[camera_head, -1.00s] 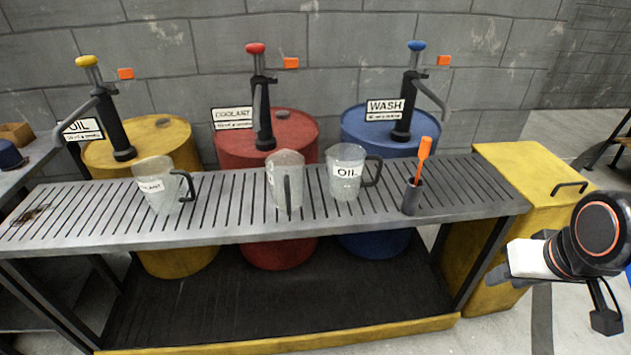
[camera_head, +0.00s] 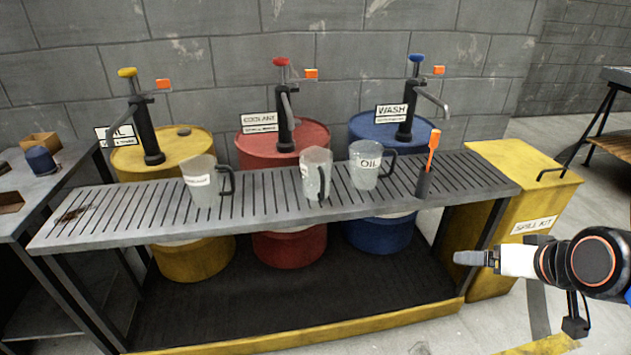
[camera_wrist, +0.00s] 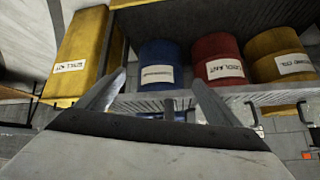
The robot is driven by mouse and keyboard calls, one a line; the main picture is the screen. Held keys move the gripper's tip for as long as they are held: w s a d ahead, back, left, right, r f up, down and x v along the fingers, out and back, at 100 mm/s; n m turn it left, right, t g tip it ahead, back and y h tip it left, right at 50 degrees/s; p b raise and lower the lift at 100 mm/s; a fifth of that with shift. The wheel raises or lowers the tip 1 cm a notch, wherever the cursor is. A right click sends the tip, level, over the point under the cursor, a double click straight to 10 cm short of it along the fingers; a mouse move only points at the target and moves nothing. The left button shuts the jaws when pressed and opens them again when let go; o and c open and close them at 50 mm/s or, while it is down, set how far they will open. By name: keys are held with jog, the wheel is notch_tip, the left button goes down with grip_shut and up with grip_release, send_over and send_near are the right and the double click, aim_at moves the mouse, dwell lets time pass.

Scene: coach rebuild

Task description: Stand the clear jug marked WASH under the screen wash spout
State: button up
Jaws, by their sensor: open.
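Three clear jugs with dark handles stand upright on the slatted bench (camera_head: 110,222). The right jug (camera_head: 365,167) reads OIL. The left jug (camera_head: 201,184) has a label too small to read now; a second ago it looked like COOLANT. The middle jug (camera_head: 316,172) has its handle towards me and its label at the left edge, unreadable; I cannot confirm it says WASH. The screen wash pump has a blue knob, a WASH sign (camera_head: 391,114) and a spout (camera_head: 432,99) reaching right. No jug is under this spout. My gripper (camera_head: 472,258) is open and empty, right of the bench front; its fingers show in the wrist view (camera_wrist: 158,95).
An orange-handled tool in a dark holder (camera_head: 424,184) stands right of the OIL jug, near the wash spout. A yellow spill kit box (camera_head: 510,235) adjoins the bench's right end. Yellow, red and blue drums stand behind. A side table (camera_head: 75,180) is at left.

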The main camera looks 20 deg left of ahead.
jog(key=w+a+n+t+y, duration=0.15)
jog(key=w+a, duration=0.35)
jog(key=a, duration=0.6)
jog(key=n+t+y, duration=0.2)
jog(key=t+y, duration=0.3)
jog(key=t, duration=0.1)
send_near(317, 177)
jog(key=w+a, duration=0.1)
jog(key=w, duration=0.1)
jog(key=w+a+f, duration=0.1)
jog(key=w, duration=0.1)
jog(key=w+a+f, duration=0.1)
jog(key=a, duration=0.1)
jog(key=shift+w+f, duration=0.15)
jog(key=shift+w, duration=0.25)
jog(key=shift+w+d+x, duration=0.1)
jog(key=shift+d+x, duration=0.05)
jog(key=shift+x, duration=0.9)
jog(key=shift+w+d+x, duration=0.1)
jog(key=shift+x, duration=0.95)
jog(key=shift+w+d+x, duration=0.1)
jog(key=shift+d+x, duration=0.05)
jog(key=shift+x, duration=0.9)
jog(key=shift+s, duration=0.1)
jog(key=c, duration=1.3)
